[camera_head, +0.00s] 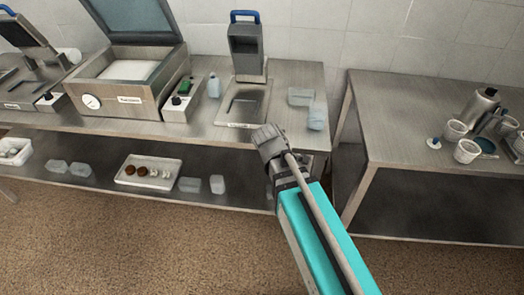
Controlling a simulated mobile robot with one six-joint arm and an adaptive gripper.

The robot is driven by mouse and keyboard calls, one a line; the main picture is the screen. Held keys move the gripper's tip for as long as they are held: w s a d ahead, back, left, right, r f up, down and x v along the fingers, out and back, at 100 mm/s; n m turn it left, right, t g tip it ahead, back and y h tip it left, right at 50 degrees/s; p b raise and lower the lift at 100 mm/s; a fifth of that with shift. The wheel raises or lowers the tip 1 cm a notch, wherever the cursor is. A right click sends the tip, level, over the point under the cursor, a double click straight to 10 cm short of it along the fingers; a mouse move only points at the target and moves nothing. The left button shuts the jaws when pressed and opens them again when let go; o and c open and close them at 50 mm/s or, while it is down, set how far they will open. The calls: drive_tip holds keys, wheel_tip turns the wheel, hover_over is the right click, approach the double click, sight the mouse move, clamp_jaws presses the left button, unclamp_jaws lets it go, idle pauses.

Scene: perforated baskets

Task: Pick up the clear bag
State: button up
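Two pale, see-through items that look like clear bags lie on the right part of the left steel table: one flatter (301,97) and one more upright (317,115) touching or close to it. More similar clear items lie on the lower shelf: a pair at the left (68,168), one beside the white tray (189,184) and one further right (217,184). Which one is the task's bag I cannot tell. My gripper (265,136) is near the table's front edge, left of and nearer than the tabletop pair. Its fingers are not clear enough to show open or shut.
A sealing machine (245,55) stands behind my gripper, with a small bottle (214,85) left of it. A large lidded machine (125,85) fills the left. A white tray (148,171) holds round items. The right table (395,120) carries cups and a metal bottle (479,106).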

drive_tip(key=s+d+f+m+g+y, duration=0.2)
drive_tip(key=s+d+m, duration=0.5)
drive_tip(key=d+m, duration=0.6)
drive_tip(key=shift+s+g+y, duration=0.2)
drive_tip(key=shift+g+y, duration=0.6)
drive_tip(key=shift+g, duration=0.3)
drive_tip(key=shift+f, duration=0.1)
